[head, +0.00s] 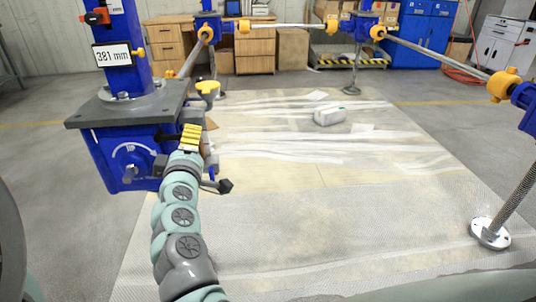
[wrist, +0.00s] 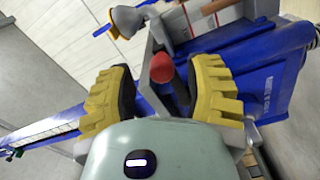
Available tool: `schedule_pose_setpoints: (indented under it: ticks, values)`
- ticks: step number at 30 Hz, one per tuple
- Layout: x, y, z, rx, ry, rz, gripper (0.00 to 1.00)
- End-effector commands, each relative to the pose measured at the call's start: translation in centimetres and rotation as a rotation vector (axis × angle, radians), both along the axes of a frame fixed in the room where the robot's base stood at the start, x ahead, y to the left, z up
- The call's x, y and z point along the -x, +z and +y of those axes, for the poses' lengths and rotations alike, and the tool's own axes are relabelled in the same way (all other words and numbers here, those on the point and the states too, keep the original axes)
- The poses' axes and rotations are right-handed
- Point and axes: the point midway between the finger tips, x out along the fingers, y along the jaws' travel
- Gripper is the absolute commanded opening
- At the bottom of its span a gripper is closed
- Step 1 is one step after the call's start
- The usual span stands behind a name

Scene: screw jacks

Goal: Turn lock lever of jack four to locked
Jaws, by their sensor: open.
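A blue screw jack (head: 122,45) with a grey top plate and a "381 mm" display stands at the left in the head view; no number four is readable on it. My gripper (head: 191,134) is at the right side of its gearbox. In the wrist view a lever with a red rounded end (wrist: 162,68) and dark stem, apparently the lock lever, lies between the two yellow-and-black fingers of my open gripper (wrist: 166,82). Gaps show on both sides, and I cannot tell whether either finger touches it. In the head view the lever is hidden behind my gripper.
A yellow funnel-like cup (head: 207,88) is close above my gripper, and a black knob (head: 225,186) sticks out below right. Other jacks' rods (head: 437,56) cross the back. The sheeted floor (head: 300,200) to the right is mostly clear.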

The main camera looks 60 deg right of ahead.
Motion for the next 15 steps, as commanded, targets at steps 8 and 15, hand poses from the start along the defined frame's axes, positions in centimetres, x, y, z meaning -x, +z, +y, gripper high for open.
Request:
schedule_pose_setpoints:
  ticks: [8,15]
  values:
    - [3.4,-0.2,3.4,-0.004,-0.008,0.002,0.52]
    - [5.6,-0.2,6.1,-0.005,-0.008,0.003,0.52]
